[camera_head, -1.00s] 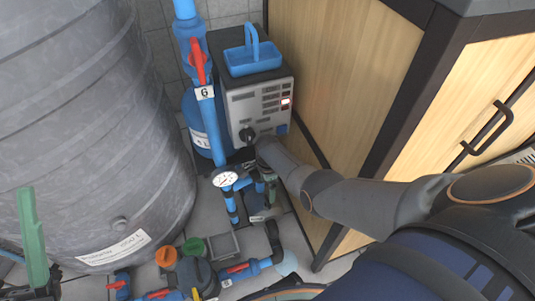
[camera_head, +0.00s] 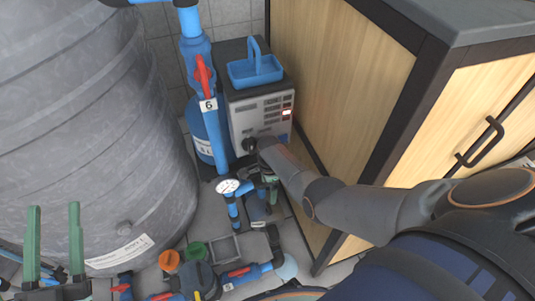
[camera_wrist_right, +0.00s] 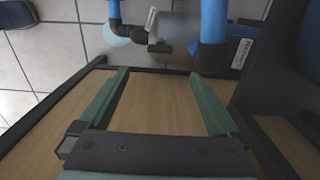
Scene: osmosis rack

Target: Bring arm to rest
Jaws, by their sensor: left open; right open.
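My left gripper (camera_head: 54,206) shows at the bottom left in the head view. Its two green fingers point up, apart and empty, in front of the large grey tank. My right arm reaches in from the right, and my right gripper (camera_head: 269,187) is partly hidden below its wrist, near the pipes and the grey control box. In the right wrist view, the right gripper (camera_wrist_right: 159,74) has its green fingers wide apart with nothing between them. A wooden panel (camera_wrist_right: 160,112) lies behind them.
The grey tank (camera_head: 90,120) fills the left. The control box (camera_head: 262,115) carries a blue basket (camera_head: 256,70). A blue pipe with a red valve handle (camera_head: 204,75) stands beside it. A gauge (camera_head: 227,186) and low pipework are in front. A wooden cabinet (camera_head: 335,75) stands right.

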